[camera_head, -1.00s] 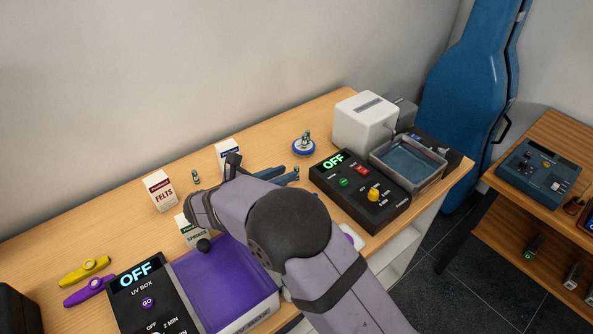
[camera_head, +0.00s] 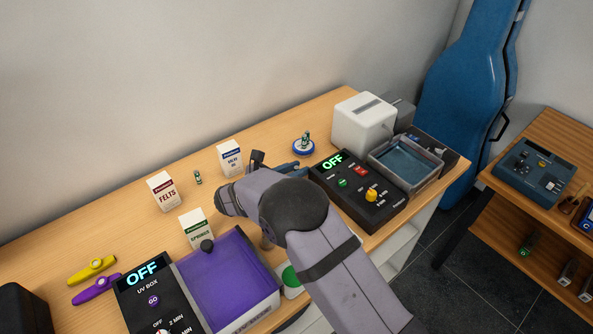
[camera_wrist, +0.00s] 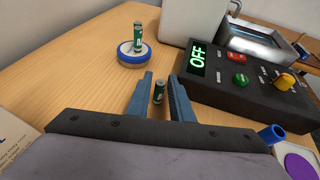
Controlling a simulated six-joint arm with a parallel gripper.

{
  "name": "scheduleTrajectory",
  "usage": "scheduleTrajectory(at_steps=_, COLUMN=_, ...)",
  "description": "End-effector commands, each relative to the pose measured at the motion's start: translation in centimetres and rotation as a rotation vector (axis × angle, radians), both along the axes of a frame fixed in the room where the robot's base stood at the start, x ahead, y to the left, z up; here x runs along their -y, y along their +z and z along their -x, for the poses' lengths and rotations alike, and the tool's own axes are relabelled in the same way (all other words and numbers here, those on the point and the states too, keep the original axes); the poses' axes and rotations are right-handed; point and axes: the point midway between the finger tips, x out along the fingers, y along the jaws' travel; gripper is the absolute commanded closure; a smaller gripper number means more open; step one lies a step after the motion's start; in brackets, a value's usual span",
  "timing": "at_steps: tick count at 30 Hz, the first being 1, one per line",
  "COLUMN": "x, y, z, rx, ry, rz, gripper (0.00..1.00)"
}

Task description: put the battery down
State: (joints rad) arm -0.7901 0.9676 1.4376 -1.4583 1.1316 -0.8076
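A small green battery (camera_wrist: 158,92) stands upright on the wooden table between the fingers of my gripper (camera_wrist: 161,78). A narrow gap shows on each side of it, so the fingers look open around it. In the head view my gripper (camera_head: 297,168) is left of the black control box, and I cannot make out this battery there. A similar green battery (camera_wrist: 137,35) stands on a round blue-and-white holder (camera_wrist: 133,57) beyond the fingers; the holder also shows in the head view (camera_head: 303,149). Another small green one (camera_head: 198,178) stands near the cartons.
The black box (camera_wrist: 240,105) reading OFF is close on the right. A white machine (camera_head: 364,120) and a water tray (camera_head: 405,163) stand behind it. Cartons (camera_head: 163,191) and a purple UV tray (camera_head: 228,278) are to the left. Bare table lies between holder and fingers.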

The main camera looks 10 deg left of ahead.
Motion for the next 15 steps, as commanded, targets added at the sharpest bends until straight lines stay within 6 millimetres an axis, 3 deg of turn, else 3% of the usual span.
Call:
scheduleTrajectory(at_steps=5, x=-0.01, y=-0.01, z=-0.02, rx=0.000, ry=0.000, rz=0.000, gripper=0.80)
scheduleTrajectory(at_steps=7, x=-0.01, y=0.00, z=-0.01, rx=0.000, ry=0.000, rz=0.000, gripper=0.97)
scheduleTrajectory(at_steps=8, x=-0.02, y=0.00, z=-0.01, rx=0.000, ry=0.000, rz=0.000, gripper=1.00)
scheduleTrajectory(at_steps=15, x=-0.03, y=0.04, z=0.00, rx=0.001, ry=0.000, rz=0.001, gripper=1.00)
